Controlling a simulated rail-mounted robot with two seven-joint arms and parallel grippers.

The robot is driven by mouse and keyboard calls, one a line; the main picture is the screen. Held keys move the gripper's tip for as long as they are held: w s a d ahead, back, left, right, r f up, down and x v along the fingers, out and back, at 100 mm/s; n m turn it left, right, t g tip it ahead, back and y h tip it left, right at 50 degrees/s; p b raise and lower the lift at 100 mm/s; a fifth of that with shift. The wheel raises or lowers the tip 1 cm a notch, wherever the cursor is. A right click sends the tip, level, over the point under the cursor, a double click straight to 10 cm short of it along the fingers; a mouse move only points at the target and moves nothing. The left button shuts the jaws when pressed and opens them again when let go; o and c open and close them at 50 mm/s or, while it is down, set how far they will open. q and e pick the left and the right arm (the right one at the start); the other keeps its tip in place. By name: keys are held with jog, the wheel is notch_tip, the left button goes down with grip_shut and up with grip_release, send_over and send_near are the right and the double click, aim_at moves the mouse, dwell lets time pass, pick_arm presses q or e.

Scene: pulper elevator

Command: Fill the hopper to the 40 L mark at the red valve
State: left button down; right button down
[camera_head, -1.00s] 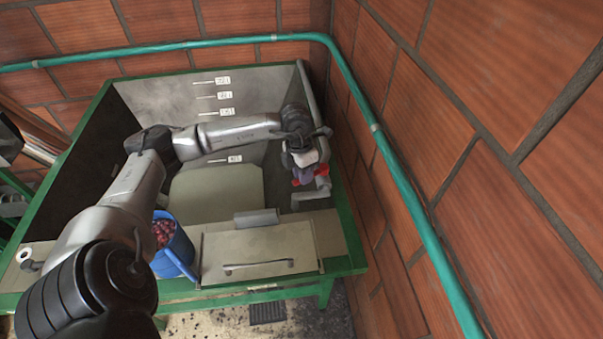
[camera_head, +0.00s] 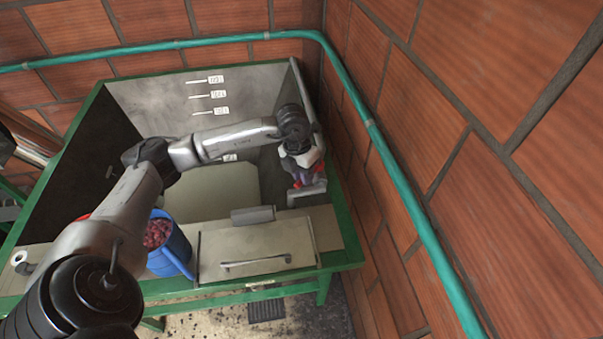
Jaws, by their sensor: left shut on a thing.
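The hopper (camera_head: 333,195) is a green-framed box with grey inner walls, and level marks with small labels (camera_head: 217,95) show on its back wall. My left arm reaches across it from the left. My left gripper (camera_head: 303,178) is at the hopper's right side, shut on the red valve (camera_head: 298,184), of which only small red parts show beside the fingers. A grey pipe (camera_head: 309,193) lies just below the gripper. The lowest label (camera_head: 230,158) is partly behind my arm. My right gripper is not in view.
A blue bucket (camera_head: 177,250) of red cherries stands at the hopper's front left. A flat lid with a handle (camera_head: 256,250) is beside it. A green pipe (camera_head: 398,170) runs along the brick walls, close to the hopper's right side.

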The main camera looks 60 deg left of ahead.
pick_arm(q)
jog(key=c, duration=1.1)
grip_release()
jog(key=shift+o, duration=0.2)
notch_tip(320, 180, up, 14)
jog(key=a+b, duration=0.1)
jog(key=a, duration=0.1)
jog(key=shift+s+a+f, duration=0.2)
jog(key=shift+s+a, duration=0.1)
